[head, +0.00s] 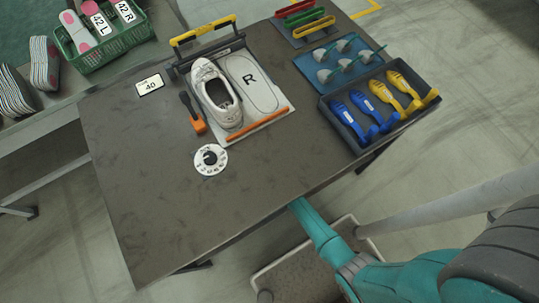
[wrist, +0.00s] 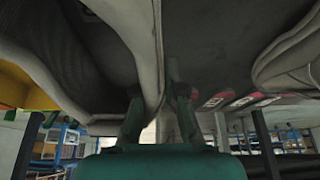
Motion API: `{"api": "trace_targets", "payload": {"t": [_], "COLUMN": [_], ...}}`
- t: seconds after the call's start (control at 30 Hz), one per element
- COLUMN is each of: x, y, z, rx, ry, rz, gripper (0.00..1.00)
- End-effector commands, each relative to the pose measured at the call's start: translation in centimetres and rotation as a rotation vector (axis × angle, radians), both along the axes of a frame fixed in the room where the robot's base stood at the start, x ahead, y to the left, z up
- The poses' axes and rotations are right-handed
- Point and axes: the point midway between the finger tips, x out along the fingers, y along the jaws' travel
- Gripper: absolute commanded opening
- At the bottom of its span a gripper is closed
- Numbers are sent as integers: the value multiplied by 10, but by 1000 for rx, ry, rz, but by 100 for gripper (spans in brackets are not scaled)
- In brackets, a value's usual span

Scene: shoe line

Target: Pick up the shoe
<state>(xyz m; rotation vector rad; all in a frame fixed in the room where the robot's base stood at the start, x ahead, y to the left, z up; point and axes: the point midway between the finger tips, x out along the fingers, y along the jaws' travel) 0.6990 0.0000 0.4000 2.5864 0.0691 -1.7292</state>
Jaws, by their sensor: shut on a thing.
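A white lace-up shoe (head: 218,92) sits on the left half of a white board on the table, its opening toward me. The board's right half is an empty outline marked R (head: 249,79). In the wrist view my gripper (wrist: 158,100) is shut on the edge of a pale, shoe-like wall (wrist: 140,22), with one finger on each side. A second pale, ribbed shape (wrist: 290,52) is at the right, apart from the fingers. My gripper does not show in the head view. I cannot tell from there which shoe it holds.
The dark table (head: 135,185) holds a round dial (head: 210,160), a card marked 40 (head: 150,85), an orange-handled tool (head: 195,115), a tray (head: 340,125) of blue and yellow shoe trees, and a blue mat (head: 318,56). A green basket (head: 115,45) stands upper left. The front left of the table is clear.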

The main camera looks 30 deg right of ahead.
Motion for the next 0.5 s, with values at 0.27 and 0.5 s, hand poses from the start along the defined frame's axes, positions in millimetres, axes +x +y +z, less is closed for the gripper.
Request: {"api": "trace_targets", "payload": {"t": [0.27, 0.5], "x": [-59, -121], "y": [-3, -7], "z": [5, 5], "rx": [0, -1], "ry": [2, 2], "rz": [-1, -1], "gripper": [0, 0]}}
